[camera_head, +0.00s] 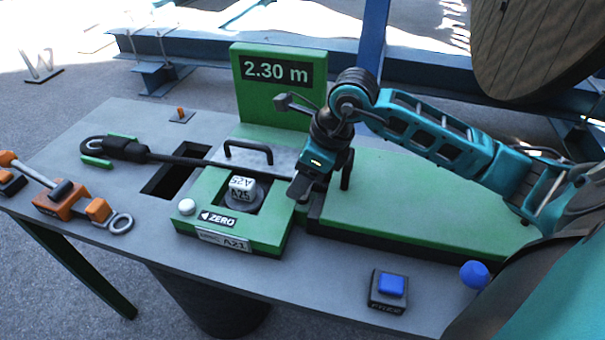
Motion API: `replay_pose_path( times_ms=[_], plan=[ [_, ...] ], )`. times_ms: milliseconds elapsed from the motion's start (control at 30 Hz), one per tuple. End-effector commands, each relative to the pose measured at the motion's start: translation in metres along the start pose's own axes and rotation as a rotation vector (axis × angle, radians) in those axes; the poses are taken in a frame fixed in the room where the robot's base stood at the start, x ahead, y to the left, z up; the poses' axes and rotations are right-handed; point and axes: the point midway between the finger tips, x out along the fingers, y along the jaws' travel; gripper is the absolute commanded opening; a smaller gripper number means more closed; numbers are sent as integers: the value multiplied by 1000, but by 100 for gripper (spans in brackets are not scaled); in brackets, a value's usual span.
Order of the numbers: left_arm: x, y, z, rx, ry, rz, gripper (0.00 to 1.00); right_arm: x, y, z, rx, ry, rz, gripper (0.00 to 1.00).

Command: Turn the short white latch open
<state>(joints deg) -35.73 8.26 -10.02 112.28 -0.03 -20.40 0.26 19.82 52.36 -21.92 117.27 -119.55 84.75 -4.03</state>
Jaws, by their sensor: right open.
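A small pale piece (303,198), which may be the short white latch, shows at the right edge of the green block, beside my right gripper's near fingertip. It is mostly hidden, so its turn position cannot be told. My right gripper (322,184) is open, pointing down over the gap between the green block (265,236) and the long green bed. No held object shows between its fingers, and contact with the pale piece cannot be told. My left gripper is out of view.
A metal plate with a black handle (248,147) lies behind the green block. A white knob (187,206) sits at the block's left. The 2.30 m display (276,73) stands behind. Orange clamp parts (70,200) lie left; a blue button (391,285) is in front.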

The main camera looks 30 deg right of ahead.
Motion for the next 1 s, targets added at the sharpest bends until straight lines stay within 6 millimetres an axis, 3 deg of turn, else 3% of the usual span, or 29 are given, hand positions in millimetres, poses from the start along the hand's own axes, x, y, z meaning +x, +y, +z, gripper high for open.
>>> replay_pose_path(
  times_ms=[167, 700, 1000],
  plan=[
    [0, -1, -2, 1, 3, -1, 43, 0, 0, 0, 0, 0, 0, 55],
    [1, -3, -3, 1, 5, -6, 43, 0, 0, 0, 0, 0, 0, 4],
    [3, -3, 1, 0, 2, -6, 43, 0, 0, 0, -36, 0, 14, 4]
  ],
)
